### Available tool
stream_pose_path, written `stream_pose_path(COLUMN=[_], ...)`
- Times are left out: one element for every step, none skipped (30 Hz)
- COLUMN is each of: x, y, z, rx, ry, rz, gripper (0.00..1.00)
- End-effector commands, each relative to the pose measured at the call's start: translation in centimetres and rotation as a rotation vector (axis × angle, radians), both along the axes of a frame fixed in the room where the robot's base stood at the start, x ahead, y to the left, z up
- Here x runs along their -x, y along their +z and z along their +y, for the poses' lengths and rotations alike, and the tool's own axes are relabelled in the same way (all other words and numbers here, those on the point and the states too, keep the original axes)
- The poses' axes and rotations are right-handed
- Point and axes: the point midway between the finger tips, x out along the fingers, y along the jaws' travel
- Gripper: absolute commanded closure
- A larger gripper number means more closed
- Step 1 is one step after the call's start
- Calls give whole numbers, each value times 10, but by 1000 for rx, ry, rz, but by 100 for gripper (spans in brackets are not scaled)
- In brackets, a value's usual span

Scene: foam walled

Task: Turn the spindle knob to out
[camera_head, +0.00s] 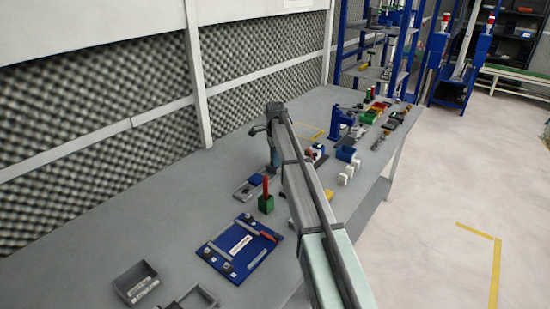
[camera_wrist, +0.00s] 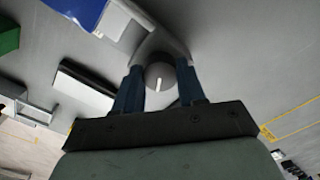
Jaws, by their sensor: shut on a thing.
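The spindle knob (camera_wrist: 160,76) is a round dark grey knob with a white pointer line, seen in the wrist view between my gripper's fingers. The line runs nearly up and down in the picture, with a slight tilt. My gripper (camera_wrist: 160,88) has a blue finger on each side of the knob and is shut on it. In the head view my gripper (camera_head: 274,160) reaches down to the table beyond the blue board; the knob is hidden there. I cannot read any "out" marking.
On the grey table (camera_head: 130,215) lie a blue board (camera_head: 240,247) with small parts, a green block with a red stick (camera_head: 266,201), and a grey tray (camera_head: 137,284). A blue press (camera_head: 341,122) and several bins stand further back. A foam wall (camera_head: 80,140) runs along the left.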

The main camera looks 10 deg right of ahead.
Motion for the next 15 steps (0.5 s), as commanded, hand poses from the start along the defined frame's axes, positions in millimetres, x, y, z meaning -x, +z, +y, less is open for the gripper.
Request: stream_pose_path(x=[0, 0, 0, 0, 0, 0, 0, 0, 0, 0, 0, 0, 0, 0, 0], y=[0, 0, 0, 0, 0, 0, 0, 0, 0, 0, 0, 0, 0, 0, 0], z=[0, 0, 0, 0, 0, 0, 0, 0, 0, 0, 0, 0, 0, 0, 0], rx=[0, 0, 0, 0, 0, 0, 0, 0, 0, 0, 0, 0, 0, 0, 0], ry=[-43, -72, -110, -138, -167, -205, -233, -262, -299, -328, -357, -394, -423, -452, -489], rz=[-1, -1, -1, -1, -1, -1, -1, -1, -1, -1, -1, -1, -1, -1, -1], gripper=[90, 90, 90, 90, 90, 90, 90, 90, 90, 90, 90, 90, 90, 90, 90])
